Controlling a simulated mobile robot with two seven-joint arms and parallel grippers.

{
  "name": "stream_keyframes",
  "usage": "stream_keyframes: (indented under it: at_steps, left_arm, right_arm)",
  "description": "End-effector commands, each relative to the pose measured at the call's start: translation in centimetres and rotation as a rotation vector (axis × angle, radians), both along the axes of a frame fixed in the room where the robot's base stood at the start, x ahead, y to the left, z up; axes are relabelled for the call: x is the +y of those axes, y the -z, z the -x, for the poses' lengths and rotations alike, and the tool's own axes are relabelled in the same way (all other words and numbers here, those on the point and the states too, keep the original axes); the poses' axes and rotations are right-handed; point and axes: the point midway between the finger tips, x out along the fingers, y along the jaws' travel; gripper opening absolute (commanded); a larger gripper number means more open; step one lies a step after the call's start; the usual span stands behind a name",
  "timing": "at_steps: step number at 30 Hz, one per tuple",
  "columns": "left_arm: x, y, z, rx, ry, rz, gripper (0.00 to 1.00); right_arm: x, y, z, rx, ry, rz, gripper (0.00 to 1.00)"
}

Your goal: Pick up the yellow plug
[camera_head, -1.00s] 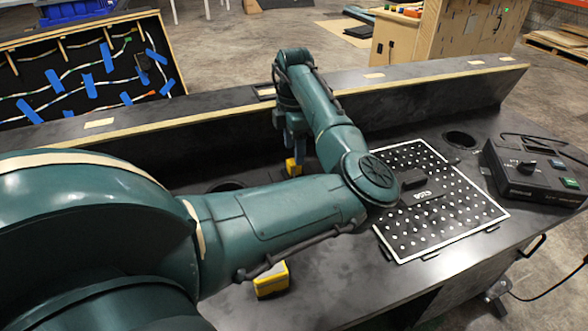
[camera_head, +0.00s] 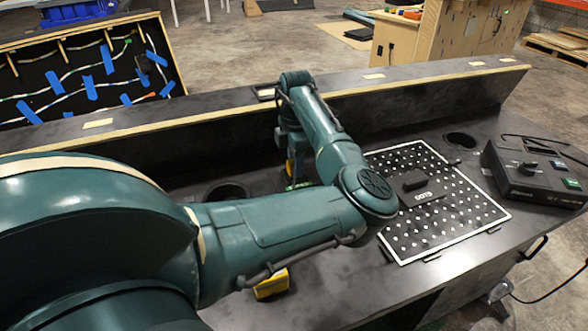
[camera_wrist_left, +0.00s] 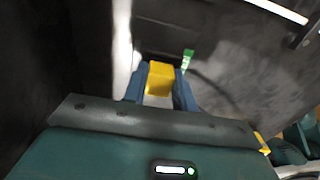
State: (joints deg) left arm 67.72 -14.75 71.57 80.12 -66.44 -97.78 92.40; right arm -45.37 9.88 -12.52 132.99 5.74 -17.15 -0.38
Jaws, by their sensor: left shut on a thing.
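The yellow plug (camera_wrist_left: 160,78) sits between the two blue fingers of my left gripper (camera_wrist_left: 159,88) in the left wrist view, and the gripper is shut on it. In the head view my left gripper (camera_head: 297,165) points down above the black bench, partly behind my own forearm. A small part of the yellow plug (camera_head: 290,172) shows at its left side. A green piece (camera_head: 298,186) is close by the fingertips, and it also shows in the wrist view (camera_wrist_left: 188,57). I cannot tell whether the plug touches the bench. My right gripper is not in view.
A white-dotted board (camera_head: 465,217) lies to the right, with a black console box (camera_head: 530,175) beyond it. The bench has round holes (camera_head: 461,141). A yellow-and-black object (camera_head: 272,284) lies near my forearm. A raised ledge (camera_head: 420,88) runs along the back.

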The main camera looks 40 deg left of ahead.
Motion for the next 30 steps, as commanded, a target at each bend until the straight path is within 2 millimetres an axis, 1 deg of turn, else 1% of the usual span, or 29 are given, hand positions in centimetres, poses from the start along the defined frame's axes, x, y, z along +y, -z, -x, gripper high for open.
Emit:
stream_keyframes:
  at_steps: [1, 5, 11, 14, 17, 20, 24, 27, 30]
  left_arm:
    - [0.0, 0.0, 0.0, 0.000, 0.000, 0.000, 0.15]
    - [0.0, 0.0, 0.0, 0.000, 0.000, 0.000, 0.04]
    - [0.0, -0.1, 0.0, 0.000, 0.000, -0.001, 0.04]
    - [0.1, -0.6, 0.0, -0.002, -0.001, -0.001, 0.04]
    - [0.1, -2.1, -0.1, -0.005, -0.001, -0.002, 0.04]
    - [0.1, -4.2, -0.1, -0.004, 0.000, -0.003, 0.04]
    - [0.1, -7.0, -0.1, -0.003, 0.000, -0.002, 0.04]
    - [0.1, -8.6, -0.1, -0.003, 0.000, -0.001, 0.04]
    - [0.1, -9.6, 0.0, -0.001, 0.000, -0.002, 0.04]
  right_arm:
    - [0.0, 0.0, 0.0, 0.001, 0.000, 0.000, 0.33]
    - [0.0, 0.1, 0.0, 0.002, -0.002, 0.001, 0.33]
    - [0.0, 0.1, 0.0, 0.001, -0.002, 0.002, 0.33]
    - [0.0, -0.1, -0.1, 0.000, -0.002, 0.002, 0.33]
    - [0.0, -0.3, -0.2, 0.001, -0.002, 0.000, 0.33]
    - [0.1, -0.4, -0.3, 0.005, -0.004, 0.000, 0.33]
    - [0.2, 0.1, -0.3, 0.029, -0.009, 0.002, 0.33]
    - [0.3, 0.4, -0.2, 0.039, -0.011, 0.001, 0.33]
    - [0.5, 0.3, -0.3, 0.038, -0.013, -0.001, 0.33]
